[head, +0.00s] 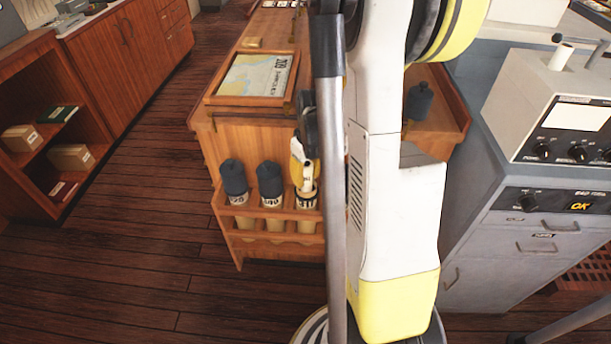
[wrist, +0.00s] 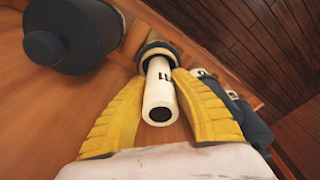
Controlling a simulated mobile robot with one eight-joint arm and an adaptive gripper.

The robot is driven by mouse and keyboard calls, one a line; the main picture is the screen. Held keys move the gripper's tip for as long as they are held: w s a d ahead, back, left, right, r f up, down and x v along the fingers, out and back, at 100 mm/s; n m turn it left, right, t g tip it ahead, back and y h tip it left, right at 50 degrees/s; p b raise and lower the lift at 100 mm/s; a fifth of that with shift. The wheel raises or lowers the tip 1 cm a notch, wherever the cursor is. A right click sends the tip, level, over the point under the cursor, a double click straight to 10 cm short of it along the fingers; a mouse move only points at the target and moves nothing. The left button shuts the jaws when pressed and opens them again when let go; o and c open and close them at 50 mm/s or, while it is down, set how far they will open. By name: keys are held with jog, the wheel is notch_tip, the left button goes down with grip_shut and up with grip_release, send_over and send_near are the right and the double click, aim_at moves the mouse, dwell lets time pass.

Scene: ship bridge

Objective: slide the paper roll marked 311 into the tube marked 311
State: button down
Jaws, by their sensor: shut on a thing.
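The paper roll (wrist: 159,92) is white and hollow, with dark digits ending in 11 showing; the rest of the mark is out of sight. My gripper (wrist: 163,108) is shut on it, with a yellow finger on each side. The roll's far end is inside the dark-rimmed mouth of the open tube (wrist: 146,50), and its near end stands out toward the wrist camera. In the head view my gripper (head: 303,175) is over the rightmost visible tube (head: 306,200) in the wooden rack. I cannot read that tube's mark clearly.
Two tubes with dark blue caps (head: 234,177) (head: 270,179) stand to the left in the rack (head: 270,226). A dark blue cap (head: 418,101) sits on a wooden shelf at right. A framed chart (head: 255,75) lies on the cabinet top. A grey console (head: 520,220) stands at right.

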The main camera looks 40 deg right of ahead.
jog(key=shift+f, duration=0.25)
dwell(0.3)
jog(key=shift+f+b, duration=0.6)
jog(key=shift+b, duration=0.1)
jog(key=c, duration=1.1)
grip_release()
jog(key=o, duration=0.6)
jog(key=shift+r, duration=0.1)
notch_tip(320, 180, up, 9)
jog(key=p, duration=0.7)
